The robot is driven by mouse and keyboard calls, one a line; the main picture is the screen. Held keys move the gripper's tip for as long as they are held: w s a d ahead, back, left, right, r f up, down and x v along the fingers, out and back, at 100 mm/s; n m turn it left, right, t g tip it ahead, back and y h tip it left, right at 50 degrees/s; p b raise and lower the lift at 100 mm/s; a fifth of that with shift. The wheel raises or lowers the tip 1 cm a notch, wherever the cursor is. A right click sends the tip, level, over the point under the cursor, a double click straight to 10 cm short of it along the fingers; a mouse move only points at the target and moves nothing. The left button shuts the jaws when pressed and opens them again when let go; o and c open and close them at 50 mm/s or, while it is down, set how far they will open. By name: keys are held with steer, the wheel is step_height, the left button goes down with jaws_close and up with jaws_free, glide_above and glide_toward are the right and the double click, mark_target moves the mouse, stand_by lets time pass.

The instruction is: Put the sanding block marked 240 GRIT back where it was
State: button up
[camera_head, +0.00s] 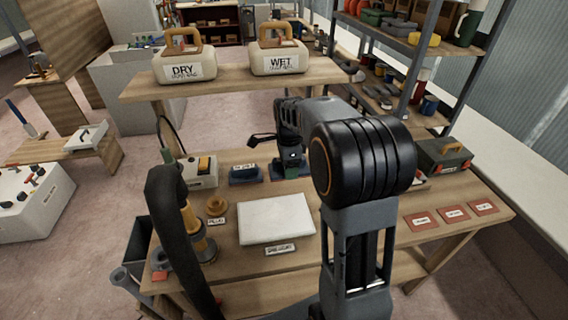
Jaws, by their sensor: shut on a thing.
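My gripper (290,157) is over the back middle of the workbench, partly hidden by my own arm. It is shut on a dark blue-green block (290,171), low at the bench top; I cannot tell whether it touches the bench. Its marking is not readable, so I cannot confirm 240 GRIT. A similar dark blue block (245,175) with a small pale label, too small to read, lies just left of the gripper. Three red-brown labelled pads (421,221) lie in a row at the bench's right front.
A white board (276,219) lies mid-bench. A brass-coloured tool with a black hose (192,222) stands at left. A beige box (200,171) and a toolbox (442,158) stand farther back. A raised shelf (225,81) carries the DRY (184,66) and WET (279,62) containers.

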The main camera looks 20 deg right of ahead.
steer(key=w+d+f+p, duration=0.1)
steer(key=w+f, duration=0.1)
steer(key=w, duration=0.1)
steer(key=w+d+f+p, duration=0.1)
steer(key=w+d+f, duration=0.1)
steer(key=w+f, duration=0.1)
steer(key=w+d+f+p, duration=0.1)
steer(key=w+f, duration=0.2)
steer(key=w, duration=0.2)
steer(key=shift+d+f, duration=0.1)
steer(key=shift+d, duration=0.15)
steer(key=shift+w+d+f, duration=0.2)
steer(key=shift+w+f, duration=0.25)
steer(key=shift+f, duration=1.7)
steer(key=shift+f, duration=0.15)
steer(key=o, duration=0.9)
